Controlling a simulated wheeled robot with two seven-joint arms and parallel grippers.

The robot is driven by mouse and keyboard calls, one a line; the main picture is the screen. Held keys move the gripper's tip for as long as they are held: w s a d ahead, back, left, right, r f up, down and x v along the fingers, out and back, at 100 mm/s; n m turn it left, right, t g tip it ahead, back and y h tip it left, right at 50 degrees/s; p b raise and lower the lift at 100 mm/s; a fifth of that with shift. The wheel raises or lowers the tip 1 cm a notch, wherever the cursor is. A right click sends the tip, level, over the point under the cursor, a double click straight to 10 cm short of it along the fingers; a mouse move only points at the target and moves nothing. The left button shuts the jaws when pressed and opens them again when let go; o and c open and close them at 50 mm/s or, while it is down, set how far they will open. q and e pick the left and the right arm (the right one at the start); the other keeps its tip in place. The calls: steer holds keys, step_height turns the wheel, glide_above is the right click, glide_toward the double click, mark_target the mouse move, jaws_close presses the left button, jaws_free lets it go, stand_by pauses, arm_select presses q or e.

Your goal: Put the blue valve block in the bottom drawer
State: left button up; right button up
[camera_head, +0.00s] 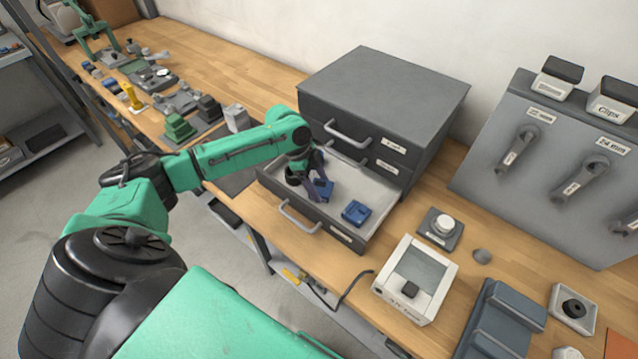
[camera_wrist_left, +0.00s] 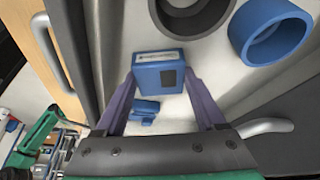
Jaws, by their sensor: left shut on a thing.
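The grey drawer cabinet (camera_head: 385,90) stands on the bench with its lowest visible drawer (camera_head: 385,192) pulled out. My left gripper (camera_head: 319,188) reaches down over this open drawer. It is shut on a blue valve block (camera_head: 324,190). In the left wrist view the block (camera_wrist_left: 158,76) sits between the purple fingertips, with a white label strip and a dark square on it. I cannot tell whether it touches the drawer floor. My right gripper is not in view.
A blue ring-shaped part (camera_wrist_left: 270,32) and a dark grey round part show near the held block in the left wrist view. A white device (camera_head: 416,280) and a knob on a plate (camera_head: 440,228) stand right of the drawer. Green and grey parts (camera_head: 178,127) lie left.

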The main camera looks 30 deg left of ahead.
arm_select(q)
steer(key=o, duration=1.4)
steer(key=shift+f, duration=0.1)
steer(key=shift+o, duration=0.8)
steer(key=b+v, duration=0.2)
steer(key=v, duration=1)
steer(key=shift+b, duration=0.35)
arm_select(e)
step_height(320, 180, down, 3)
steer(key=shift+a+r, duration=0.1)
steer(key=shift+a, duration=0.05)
arm_select(q)
steer(key=shift+a+r, duration=0.1)
steer(key=shift+r, duration=0.15)
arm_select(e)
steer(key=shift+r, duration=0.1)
